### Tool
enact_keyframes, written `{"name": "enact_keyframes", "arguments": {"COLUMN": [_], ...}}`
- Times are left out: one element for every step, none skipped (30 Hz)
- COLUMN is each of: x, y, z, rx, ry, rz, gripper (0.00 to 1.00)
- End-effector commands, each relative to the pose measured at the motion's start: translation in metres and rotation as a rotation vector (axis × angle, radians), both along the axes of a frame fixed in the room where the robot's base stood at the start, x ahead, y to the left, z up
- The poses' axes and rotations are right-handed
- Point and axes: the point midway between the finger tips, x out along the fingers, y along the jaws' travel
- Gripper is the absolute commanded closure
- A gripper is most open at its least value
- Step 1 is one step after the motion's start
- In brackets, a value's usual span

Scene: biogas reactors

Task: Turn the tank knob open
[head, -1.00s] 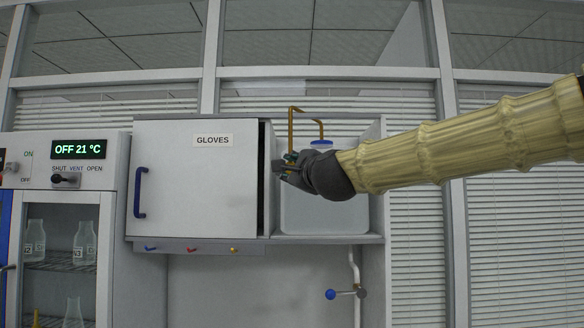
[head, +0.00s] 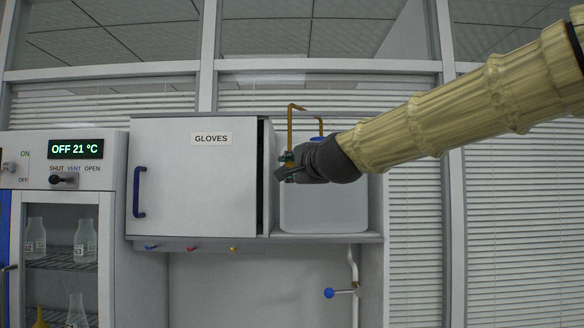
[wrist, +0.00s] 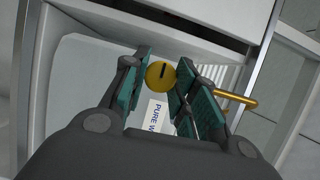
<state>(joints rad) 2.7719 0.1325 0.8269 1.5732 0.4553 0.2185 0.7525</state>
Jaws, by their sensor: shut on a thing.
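The tank (head: 325,207) is a pale translucent box with a blue cap on the shelf right of the gloves cabinet. The tank knob (wrist: 160,74) is a round yellow disc with a dark line across its face, seen in the wrist view. My gripper (head: 286,168) is at the tank's upper left, and in the wrist view its teal finger pads (wrist: 158,84) are on either side of the knob, shut on it. In the head view my gripper hides the knob. A label reading "PURE W" (wrist: 156,116) shows on the tank behind the fingers.
A brass pipe (head: 290,122) rises and bends above the tank; a brass rod (wrist: 238,99) shows right of my fingers. The gloves cabinet (head: 195,180) stands close left, its door edge near my gripper. A blue-ended valve (head: 330,293) is below the shelf.

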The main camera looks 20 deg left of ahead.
Motion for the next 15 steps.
{"name": "enact_keyframes", "arguments": {"x": [-0.0002, -0.0002, -0.0002, -0.0002, -0.0001, -0.0002, -0.0001, -0.0002, -0.0002, -0.0002, -0.0002, -0.0002, -0.0002, -0.0001, -0.0001], "y": [0.0002, 0.0002, 0.0002, 0.0002, 0.0003, 0.0002, 0.0003, 0.0004, 0.0004, 0.0004, 0.0004, 0.0004, 0.0004, 0.0003, 0.0003], "z": [-0.0002, -0.0002, -0.0003, -0.0003, -0.0003, -0.0003, -0.0003, -0.0003, -0.0004, -0.0004, -0.0004, -0.0004, -0.0003, -0.0003, -0.0003], "rx": [-0.001, -0.001, -0.001, -0.001, -0.001, 0.0, 0.0, 0.0, 0.0, 0.0, 0.0, 0.0, 0.0, 0.0, 0.0], "ry": [-0.001, -0.001, -0.001, -0.001, -0.001, 0.0, 0.0, 0.0, 0.0, 0.0, 0.0, 0.0, 0.0, 0.0, 0.0], "rz": [0.0, 0.0, 0.0, 0.0, 0.0, 0.0, 0.0, 0.0, 0.0, 0.0, 0.0, 0.0, 0.0, 0.0, 0.0], "gripper": [0.96, 0.96, 0.96, 0.96, 0.96, 0.96, 0.96, 0.96, 0.65, 0.59, 0.54, 0.49, 0.49, 0.49, 0.49]}}
